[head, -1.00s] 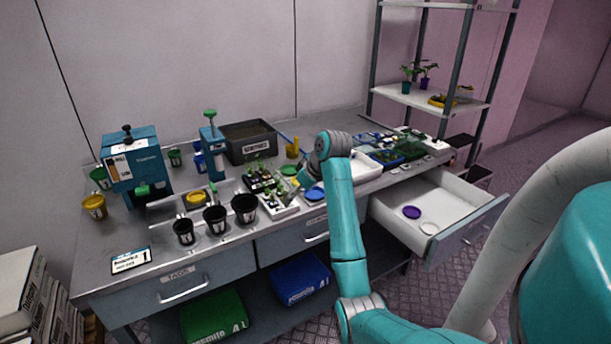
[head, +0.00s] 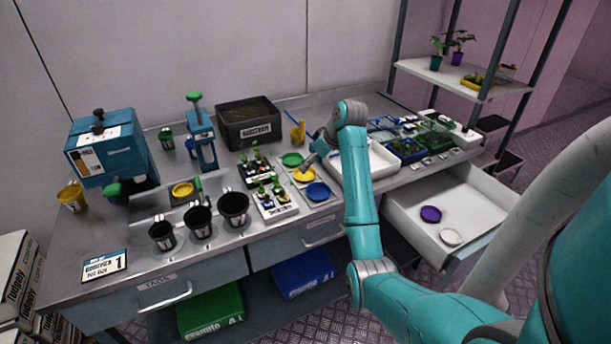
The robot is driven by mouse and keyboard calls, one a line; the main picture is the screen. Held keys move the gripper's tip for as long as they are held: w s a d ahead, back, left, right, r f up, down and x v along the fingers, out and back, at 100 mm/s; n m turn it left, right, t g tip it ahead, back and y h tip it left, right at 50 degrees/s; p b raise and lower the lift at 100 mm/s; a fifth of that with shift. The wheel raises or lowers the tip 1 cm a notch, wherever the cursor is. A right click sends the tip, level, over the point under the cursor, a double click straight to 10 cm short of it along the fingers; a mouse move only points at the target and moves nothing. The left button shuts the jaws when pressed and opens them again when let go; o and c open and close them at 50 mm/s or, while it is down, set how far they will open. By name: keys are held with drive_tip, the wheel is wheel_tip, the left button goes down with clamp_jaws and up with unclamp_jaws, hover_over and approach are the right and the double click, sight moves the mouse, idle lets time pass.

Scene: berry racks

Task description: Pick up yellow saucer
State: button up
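A yellow saucer (head: 303,175) lies on the workbench between a green saucer (head: 291,159) and a blue saucer (head: 318,191). My gripper (head: 304,167) is pointed down at the yellow saucer's far side, with its tips over or at the rim. I cannot tell whether they touch it. The gripper is small and partly merged with the background, so its opening does not show. Another round yellow item (head: 182,190) sits further left on the bench, behind the black pots.
Seedling trays (head: 276,199) stand just left of the saucers, and a white tray (head: 382,157) stands just right. A soil bin (head: 248,131) is behind. An open drawer (head: 470,191) at the right holds a purple saucer (head: 431,214) and a white saucer (head: 451,236).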

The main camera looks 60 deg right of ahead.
sight(303, 176)
drive_tip(key=shift+a+x, duration=0.1)
drive_tip(key=shift+x, duration=1.4)
drive_tip(key=shift+a+x, duration=0.15)
drive_tip(key=shift+x, duration=1.35)
drive_tip(key=c, duration=0.8)
